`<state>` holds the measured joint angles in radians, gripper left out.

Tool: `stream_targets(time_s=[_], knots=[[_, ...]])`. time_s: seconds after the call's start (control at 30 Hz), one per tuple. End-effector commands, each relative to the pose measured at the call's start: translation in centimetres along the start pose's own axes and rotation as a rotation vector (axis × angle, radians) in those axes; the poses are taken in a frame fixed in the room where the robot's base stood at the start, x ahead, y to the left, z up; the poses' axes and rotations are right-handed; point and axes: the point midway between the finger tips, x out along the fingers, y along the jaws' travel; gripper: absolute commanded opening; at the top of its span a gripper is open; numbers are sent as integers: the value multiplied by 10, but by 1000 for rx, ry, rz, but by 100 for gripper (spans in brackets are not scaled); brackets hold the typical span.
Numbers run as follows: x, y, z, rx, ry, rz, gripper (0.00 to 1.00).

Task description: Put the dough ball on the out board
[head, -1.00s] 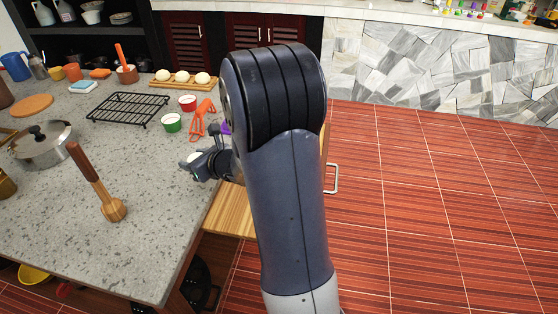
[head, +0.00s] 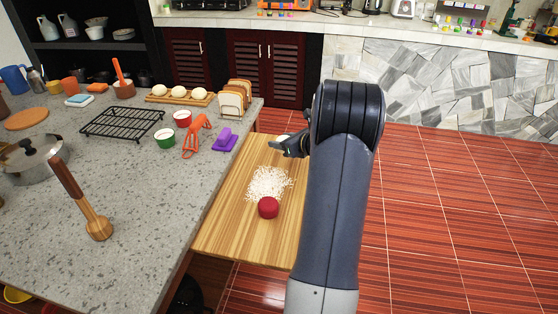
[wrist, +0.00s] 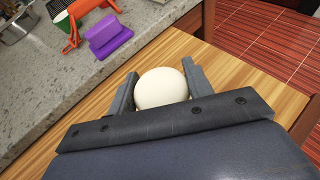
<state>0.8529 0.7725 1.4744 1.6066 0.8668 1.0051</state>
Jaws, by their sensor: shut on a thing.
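My gripper (wrist: 160,80) is shut on a pale, round dough ball (wrist: 161,89), with one finger on each side of it. In the head view my gripper (head: 284,146) is over the far part of a lower wooden board (head: 225,225) beside the stone counter. The ball is mostly hidden there. The wooden surface shows beneath the ball in the wrist view; its height above it is hard to tell. A small wooden board (head: 206,101) at the back of the counter bears three similar balls. I cannot tell which board is the out board.
White flour or grains (head: 268,182) and a red round thing (head: 268,208) lie on the lower board. On the counter near its edge are a purple thing (head: 225,139), an orange tool (head: 196,137), and a wooden rack (head: 236,98). A black wire rack (head: 122,123) lies further left.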

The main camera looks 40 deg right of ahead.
Motion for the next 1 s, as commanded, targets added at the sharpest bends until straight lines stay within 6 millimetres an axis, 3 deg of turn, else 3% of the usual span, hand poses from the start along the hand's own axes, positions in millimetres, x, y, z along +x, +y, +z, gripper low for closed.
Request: stream_targets(time_s=[0.4,0.8,0.83,1.0], knots=[[18,0,-43,2,0,1,25],[21,0,-49,-2,-2,0,25],[20,0,-48,-2,-1,0,50],[20,0,-47,-1,-1,0,64]])
